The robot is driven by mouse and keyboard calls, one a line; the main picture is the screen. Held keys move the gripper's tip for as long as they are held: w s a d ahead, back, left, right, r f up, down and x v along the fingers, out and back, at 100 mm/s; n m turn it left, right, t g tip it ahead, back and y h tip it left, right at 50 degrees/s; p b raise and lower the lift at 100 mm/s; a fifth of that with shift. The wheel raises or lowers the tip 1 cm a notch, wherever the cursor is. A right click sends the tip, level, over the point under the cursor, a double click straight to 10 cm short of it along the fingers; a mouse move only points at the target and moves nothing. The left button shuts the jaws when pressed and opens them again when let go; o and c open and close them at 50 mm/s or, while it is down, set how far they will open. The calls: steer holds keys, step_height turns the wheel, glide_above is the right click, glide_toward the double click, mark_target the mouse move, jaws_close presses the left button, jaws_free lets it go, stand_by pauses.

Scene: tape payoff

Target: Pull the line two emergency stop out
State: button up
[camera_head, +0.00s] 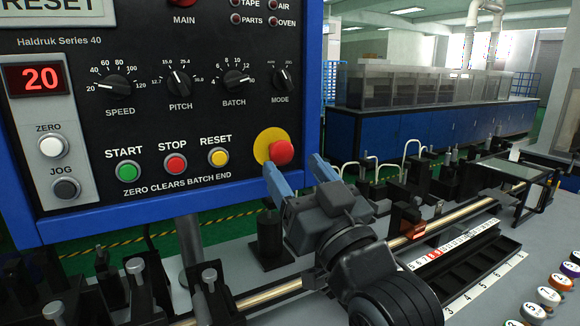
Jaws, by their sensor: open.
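The emergency stop is a red mushroom button (282,152) on a round yellow plate (265,144), at the lower right of the black control panel (130,130). No label naming its line shows. My gripper (293,163) has two blue fingers, spread apart and pointing up toward the panel. The left fingertip shows just below the button and the right fingertip is to the right of it. Nothing is between the fingers that I can make out as held. Whether a finger touches the button, I cannot tell.
Left of the stop are a yellow RESET button (218,157), a red STOP button (175,164) and a green START button (127,171). Knobs sit above, including MODE (283,80). A machine bed with a black tray (470,272) and rails lies below right.

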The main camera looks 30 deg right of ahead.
steer(key=shift+b+v, duration=0.45)
steer(key=shift+v, duration=1.9)
steer(key=s+f+g, duration=0.5)
steer(key=s+f, duration=1.7)
steer(key=s+f+g, duration=0.2)
steer(key=s, duration=1)
steer(key=shift+g, duration=0.3)
steer(key=shift+c, duration=0.2)
